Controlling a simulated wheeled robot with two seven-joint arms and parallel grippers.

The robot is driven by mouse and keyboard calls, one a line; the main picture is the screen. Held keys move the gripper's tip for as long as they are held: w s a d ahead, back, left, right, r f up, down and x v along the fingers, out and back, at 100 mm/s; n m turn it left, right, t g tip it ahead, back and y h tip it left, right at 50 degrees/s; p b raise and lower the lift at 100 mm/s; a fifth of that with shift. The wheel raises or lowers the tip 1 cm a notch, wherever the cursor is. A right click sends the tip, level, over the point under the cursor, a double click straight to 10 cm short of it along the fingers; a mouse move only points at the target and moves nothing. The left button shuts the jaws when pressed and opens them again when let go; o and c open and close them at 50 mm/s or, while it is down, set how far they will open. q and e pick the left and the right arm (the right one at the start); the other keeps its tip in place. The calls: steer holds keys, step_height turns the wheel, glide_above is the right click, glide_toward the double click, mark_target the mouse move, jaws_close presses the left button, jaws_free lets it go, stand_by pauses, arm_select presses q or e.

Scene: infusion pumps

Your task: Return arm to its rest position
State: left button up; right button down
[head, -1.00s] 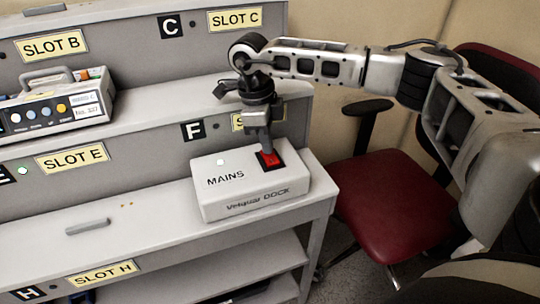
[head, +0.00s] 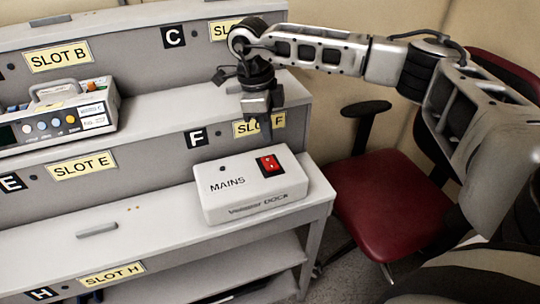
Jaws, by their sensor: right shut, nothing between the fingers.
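My right arm comes in from the right. Its gripper (head: 266,128) points down, shut and empty, above and apart from the white MAINS dock box (head: 240,192). The red rocker switch (head: 269,165) on top of the box is now in full view, just below the fingertips. The small indicator on the box (head: 222,168) is dark. My left gripper is not in view.
A grey stepped rack holds a pump (head: 62,118) on its middle step at the left. The SLOT F label (head: 246,129) is partly behind my gripper. A dark red chair (head: 385,205) stands right of the rack, below my arm. The lower shelf front is mostly clear.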

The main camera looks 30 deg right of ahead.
steer(key=shift+r+p, duration=0.3)
steer(key=shift+r, duration=0.45)
